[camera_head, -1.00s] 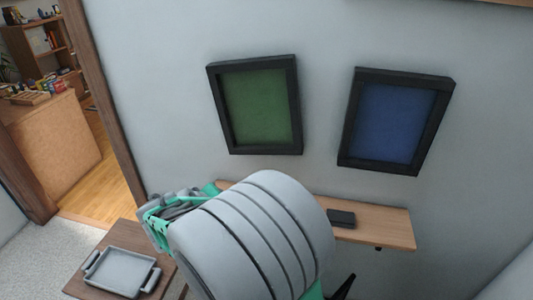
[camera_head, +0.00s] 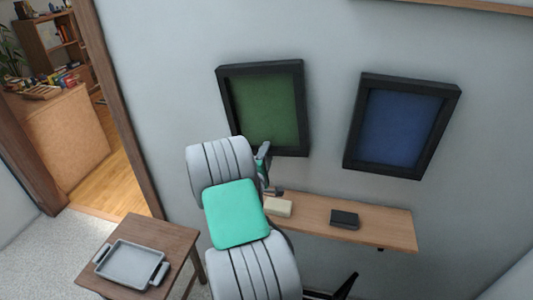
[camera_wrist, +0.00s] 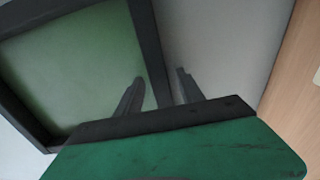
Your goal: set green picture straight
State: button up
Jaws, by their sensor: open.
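The green picture (camera_head: 262,105) has a thick black frame and hangs on the grey wall. In the head view its top edge rises slightly to the right, while its sides lean. My gripper (camera_head: 264,152) is at its lower edge, partly hidden by my arm. In the wrist view my gripper (camera_wrist: 160,75) is open, with one finger over the green panel (camera_wrist: 75,70) and the other over the wall. One bar of the black frame (camera_wrist: 151,45) runs between the fingers. I cannot tell whether they touch it.
A blue picture (camera_head: 400,125) in a black frame hangs tilted to the right. Below, a wooden shelf (camera_head: 385,232) carries a dark box (camera_head: 344,218) and a cream block (camera_head: 278,207). A small table (camera_head: 178,240) with a grey tray (camera_head: 132,264) stands lower left. A doorway opens at left.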

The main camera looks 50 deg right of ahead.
jog(key=shift+c, duration=0.3)
grip_shut()
dwell(1.1)
